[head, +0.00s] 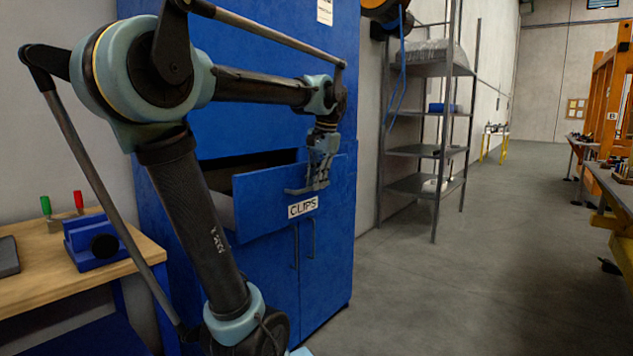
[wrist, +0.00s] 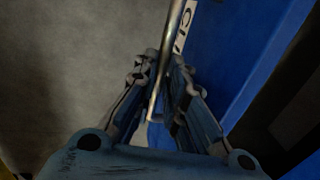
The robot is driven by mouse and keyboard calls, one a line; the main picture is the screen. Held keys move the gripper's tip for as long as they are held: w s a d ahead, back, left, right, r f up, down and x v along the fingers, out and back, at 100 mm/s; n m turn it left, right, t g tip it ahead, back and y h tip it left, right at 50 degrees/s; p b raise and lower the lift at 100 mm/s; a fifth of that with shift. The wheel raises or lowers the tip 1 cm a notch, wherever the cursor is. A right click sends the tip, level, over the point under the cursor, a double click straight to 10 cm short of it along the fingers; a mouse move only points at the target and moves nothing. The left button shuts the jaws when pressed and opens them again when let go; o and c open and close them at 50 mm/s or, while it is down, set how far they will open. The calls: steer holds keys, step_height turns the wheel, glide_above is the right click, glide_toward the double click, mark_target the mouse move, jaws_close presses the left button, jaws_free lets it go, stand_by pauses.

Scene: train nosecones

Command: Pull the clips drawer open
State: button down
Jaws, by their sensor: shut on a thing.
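The clips drawer (head: 262,203) is a blue drawer front with a white "CLIPS" label (head: 303,206) in the blue cabinet (head: 328,235). It stands out from the cabinet, with a dark gap behind its top edge. My gripper (head: 318,184) is at the drawer's metal bar handle (head: 296,191), just above the label. In the wrist view the handle (wrist: 166,60) runs between the two fingers of my gripper (wrist: 162,75), which is shut on it. The drawer's inside is mostly hidden by its front and my arm.
Two cabinet doors with bar handles (head: 312,238) are below the drawer. A wooden workbench (head: 40,245) with a blue vise (head: 95,240) stands at the left. A metal shelf rack (head: 412,185) stands right of the cabinet. The floor (head: 500,270) to the right is clear.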

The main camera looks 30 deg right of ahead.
steer(key=c, duration=1.7)
jaws_free()
steer(key=shift+o, duration=0.2)
steer(key=shift+r, duration=0.1)
step_height(320, 180, up, 12)
steer(key=s, duration=0.2)
steer(key=shift+d+f, duration=0.2)
steer(key=shift+d, duration=0.15)
